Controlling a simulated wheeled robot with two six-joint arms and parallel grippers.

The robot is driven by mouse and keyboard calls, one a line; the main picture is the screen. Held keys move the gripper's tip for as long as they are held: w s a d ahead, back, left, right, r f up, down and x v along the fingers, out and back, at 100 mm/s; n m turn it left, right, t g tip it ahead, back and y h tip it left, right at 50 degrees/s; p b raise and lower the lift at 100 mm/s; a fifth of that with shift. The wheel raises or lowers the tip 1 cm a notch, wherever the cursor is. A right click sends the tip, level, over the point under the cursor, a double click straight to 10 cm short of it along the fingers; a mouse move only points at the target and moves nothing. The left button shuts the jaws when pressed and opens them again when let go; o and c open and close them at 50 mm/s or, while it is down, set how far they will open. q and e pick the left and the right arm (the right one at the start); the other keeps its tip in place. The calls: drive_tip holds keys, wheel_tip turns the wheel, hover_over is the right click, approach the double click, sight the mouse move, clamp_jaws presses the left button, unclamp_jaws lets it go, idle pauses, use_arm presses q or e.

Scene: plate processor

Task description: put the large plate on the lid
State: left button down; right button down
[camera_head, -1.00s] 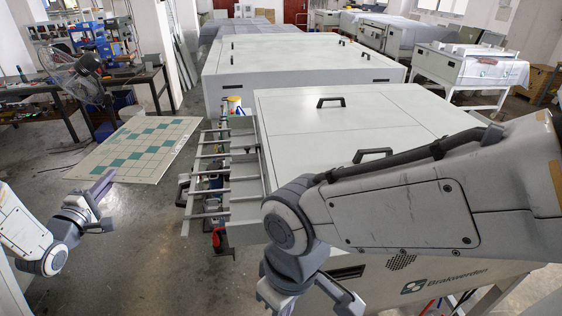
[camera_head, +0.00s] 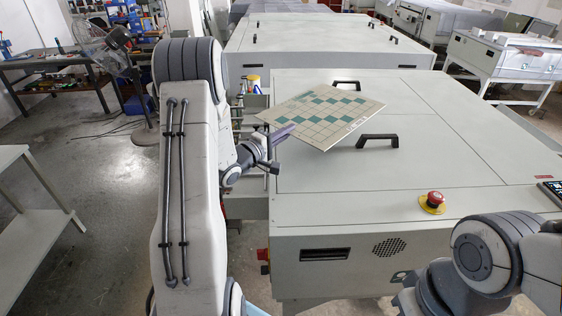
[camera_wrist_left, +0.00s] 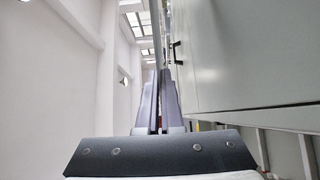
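The large plate (camera_head: 322,117), cream with a teal checker pattern, is over the left part of the pale grey lid (camera_head: 440,155). My left gripper (camera_head: 283,132) is shut on its near left edge. In the left wrist view the gripper's fingers (camera_wrist_left: 159,103) grip the plate, seen nearly edge-on. The lid (camera_wrist_left: 250,55) lies to the right there, with a gap between it and the plate. The plate looks roughly parallel to the lid. My right arm shows at the lower right of the head view; its fingertips are out of frame.
Two black handles, a far one (camera_head: 346,84) and a near one (camera_head: 377,140), stand up from the lid close to the plate. A red emergency button (camera_head: 434,200) is at the lid's front. The lid's right part is clear. A second machine (camera_head: 330,42) stands behind.

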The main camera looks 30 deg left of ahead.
use_arm(q)
drive_tip(key=s+a+f+p, duration=0.4)
drive_tip(key=s+a+f, duration=0.2)
drive_tip(key=s+f, duration=0.3)
drive_tip(key=shift+f+p, duration=0.35)
drive_tip(key=shift+f, duration=0.5)
drive_tip(key=c, duration=1.5)
unclamp_jaws()
drive_tip(key=shift+s+f, duration=0.1)
drive_tip(key=o, duration=0.4)
drive_tip(key=shift+r, duration=0.2)
